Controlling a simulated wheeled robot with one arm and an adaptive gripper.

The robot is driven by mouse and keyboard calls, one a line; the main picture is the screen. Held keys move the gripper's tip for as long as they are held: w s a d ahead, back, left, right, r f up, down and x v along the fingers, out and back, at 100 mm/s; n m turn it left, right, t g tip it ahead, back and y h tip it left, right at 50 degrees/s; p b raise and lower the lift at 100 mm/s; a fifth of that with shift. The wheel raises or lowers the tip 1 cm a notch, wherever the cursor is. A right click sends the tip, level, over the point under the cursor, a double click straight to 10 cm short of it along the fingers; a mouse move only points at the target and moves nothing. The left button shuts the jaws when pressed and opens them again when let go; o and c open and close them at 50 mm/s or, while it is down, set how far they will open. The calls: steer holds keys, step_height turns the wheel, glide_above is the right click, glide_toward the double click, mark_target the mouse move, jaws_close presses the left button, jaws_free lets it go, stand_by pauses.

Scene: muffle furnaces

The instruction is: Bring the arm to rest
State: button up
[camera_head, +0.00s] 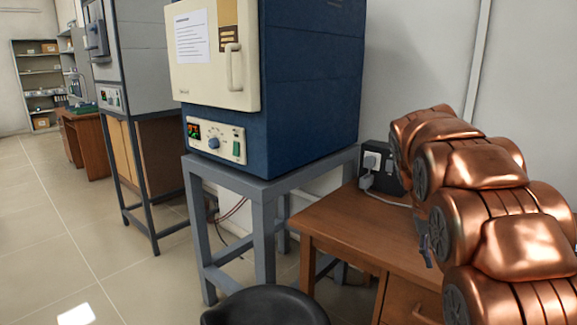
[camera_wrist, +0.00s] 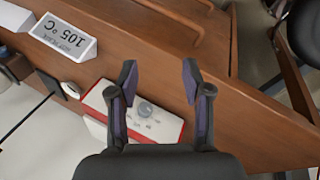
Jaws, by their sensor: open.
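My gripper (camera_wrist: 159,77) is open in the wrist view, with its two dark fingers well apart and nothing between the tips. It is above a wooden desk (camera_wrist: 215,50), with a red and white device (camera_wrist: 148,116) with a round knob beyond and between the fingers. In the head view my copper-coloured arm (camera_head: 500,220) is folded at the right, over the desk (camera_head: 345,232). The arm hides most of my gripper there.
A blue furnace (camera_head: 310,85) with its cream door (camera_head: 208,110) shut stands on a grey metal stand (camera_head: 262,225). A black stool (camera_head: 265,306) is in front. A sign (camera_wrist: 66,36) reading 105 °C is on the desk. The floor (camera_head: 60,225) at left is clear.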

steer(key=s+a+f+n+g+y, duration=0.1)
steer(key=s+a+f, duration=0.35)
steer(key=s, duration=0.65)
steer(key=s+a+f+n+y, duration=0.2)
steer(key=s+a+f, duration=0.25)
steer(key=s, duration=0.55)
steer(key=s+a+f+n+g+y, duration=0.1)
steer(key=s+a+f, duration=0.4)
steer(key=s, duration=0.6)
step_height(320, 180, up, 25)
steer(key=s+p, duration=0.1)
steer(key=p, duration=2.1)
steer(key=shift+a+f+t, duration=0.15)
steer(key=shift+a+t, duration=0.2)
steer(key=shift+t, duration=0.05)
steer(key=shift+c, duration=0.4)
